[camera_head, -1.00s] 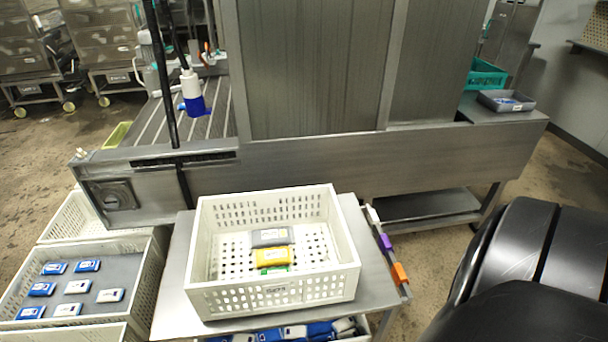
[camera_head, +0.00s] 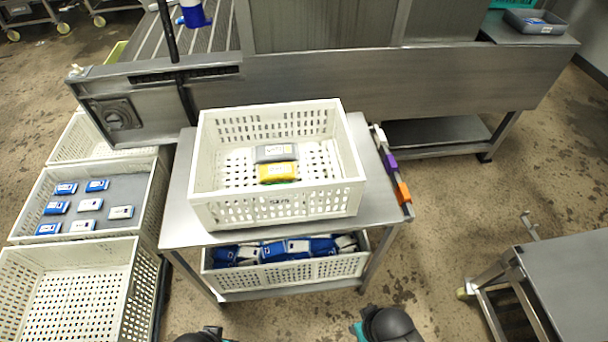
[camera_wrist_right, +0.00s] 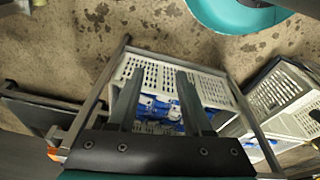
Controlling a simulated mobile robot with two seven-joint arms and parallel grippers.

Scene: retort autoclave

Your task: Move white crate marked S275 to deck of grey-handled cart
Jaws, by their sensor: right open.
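A white perforated crate (camera_head: 280,209) stands on a steel table (camera_head: 375,200) in the head view. Its front label is too small to read. A grey pack (camera_head: 275,153) and a yellow pack (camera_head: 278,172) lie inside, with a sliver of green below the yellow one. A cart with a bare grey deck (camera_head: 572,285) is cut off at the lower right; its handle's colour is unclear. In the right wrist view my right gripper (camera_wrist_right: 160,88) is open and empty, its fingers seen over the lower white crate of blue packs (camera_wrist_right: 160,107). My left gripper is not visible.
White crates stand at left, one with a grey liner (camera_head: 108,190) and blue and white packs, one empty (camera_head: 70,290). A steel machine (camera_head: 330,90) stands behind the table. Coloured tags (camera_head: 391,165) line the table's right edge. Floor is clear between table and cart.

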